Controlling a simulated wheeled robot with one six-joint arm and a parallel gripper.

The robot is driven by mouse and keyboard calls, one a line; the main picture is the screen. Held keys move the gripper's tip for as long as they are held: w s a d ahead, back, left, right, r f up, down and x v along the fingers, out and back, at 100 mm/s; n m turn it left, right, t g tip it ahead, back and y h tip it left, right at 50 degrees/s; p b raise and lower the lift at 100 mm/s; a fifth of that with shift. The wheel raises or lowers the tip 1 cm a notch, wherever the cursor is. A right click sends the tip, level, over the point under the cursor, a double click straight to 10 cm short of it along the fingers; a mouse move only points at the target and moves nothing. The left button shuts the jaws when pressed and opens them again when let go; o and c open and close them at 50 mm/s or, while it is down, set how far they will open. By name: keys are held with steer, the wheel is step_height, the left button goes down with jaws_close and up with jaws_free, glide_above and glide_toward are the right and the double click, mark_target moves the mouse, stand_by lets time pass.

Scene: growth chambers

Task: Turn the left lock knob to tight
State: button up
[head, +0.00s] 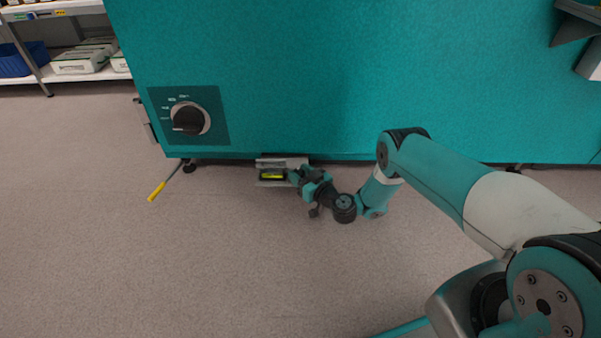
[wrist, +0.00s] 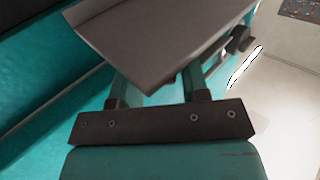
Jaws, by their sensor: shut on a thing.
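My gripper (head: 291,176) is low by the floor, at a grey bracket (head: 283,162) under the cabinet's front edge. A yellow-green strip (head: 272,176) shows in the bracket's dark recess. In the wrist view, my gripper's fingers (wrist: 158,85) run behind a large grey plate (wrist: 150,38). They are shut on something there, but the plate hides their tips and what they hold. I cannot make out the left lock knob for certain; it may be what is hidden at the fingertips. Its turn position does not show.
The teal cabinet (head: 330,80) stands above. Its panel has a large dark rotary dial (head: 189,120). A yellow-handled lever (head: 157,191) sticks out near a black foot (head: 190,169). A shelf with a blue bin (head: 14,65) is at far left. The floor in front is clear.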

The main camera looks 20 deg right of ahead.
steer(key=shift+m+t+h+p, duration=0.3)
steer(key=shift+m+h+p, duration=0.15)
steer(key=shift+h, duration=0.25)
steer(key=o, duration=0.9)
steer(key=shift+o, duration=0.2)
steer(key=shift+a, duration=0.2)
steer(key=shift+f+b, duration=0.1)
steer(key=shift+b, duration=0.3)
